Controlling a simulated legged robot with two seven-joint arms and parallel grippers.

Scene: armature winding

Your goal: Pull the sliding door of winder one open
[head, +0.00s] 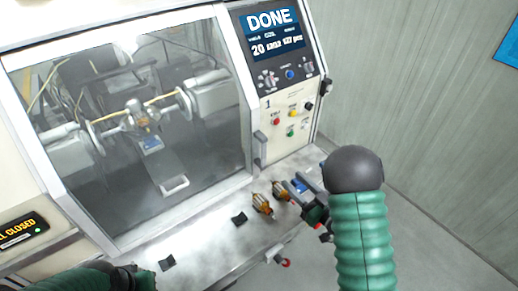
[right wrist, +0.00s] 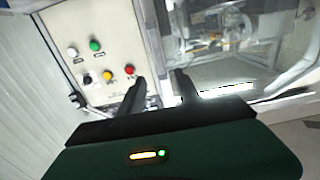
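The winder marked 1 (head: 289,95) stands at the back, with "DONE" on its screen. Its glazed sliding door (head: 215,130) covers the opening and looks closed; the door glass also shows in the right wrist view (right wrist: 235,50). A dark upright handle (head: 260,150) is at the door's right edge. My right gripper (head: 289,183) is open, above the ledge and below and right of the handle, apart from it. In the right wrist view its two fingers (right wrist: 160,85) are spread with nothing clearly between them. My left gripper (head: 135,277) is at the bottom left, its fingers unclear.
Copper-wound armatures (head: 262,205) stand on the front ledge (head: 205,235), close to my right fingers. Black pads (head: 239,218) lie on the ledge. A button panel (head: 290,122) is right of the door. A red ring (head: 286,262) shows below the ledge. Open floor lies at right.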

